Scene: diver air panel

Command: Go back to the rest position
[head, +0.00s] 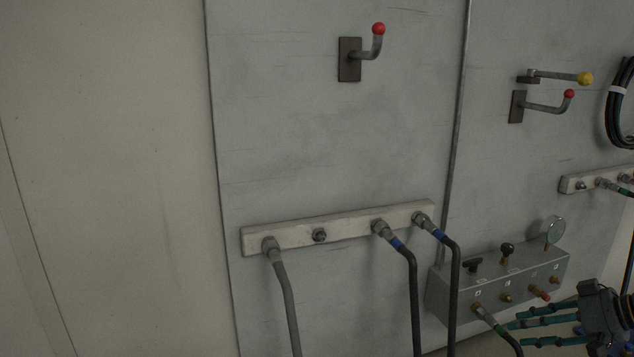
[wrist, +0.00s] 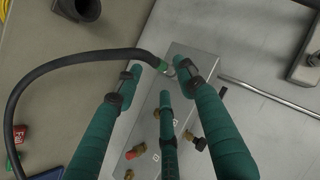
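My gripper (head: 535,322) is at the lower right of the head view, in front of the grey valve box (head: 470,290). Its teal fingers point left and are spread apart. In the wrist view my gripper (wrist: 160,80) also shows open, with the fingers apart and nothing clearly held between them. A black hose (wrist: 60,62) with a green band runs to a fitting on the box close beyond the fingertips. In the head view this hose (head: 513,342) hangs from the box's leftmost front port. Whether a finger touches it I cannot tell.
A pale manifold bar (head: 350,227) on the wall carries several fittings and hanging hoses. Red-tipped hooks (head: 349,62) and a yellow-tipped lever (head: 560,76) stick out above. A gauge (head: 555,230) tops the box. A red tag (wrist: 20,133) is at lower left. The left wall is bare.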

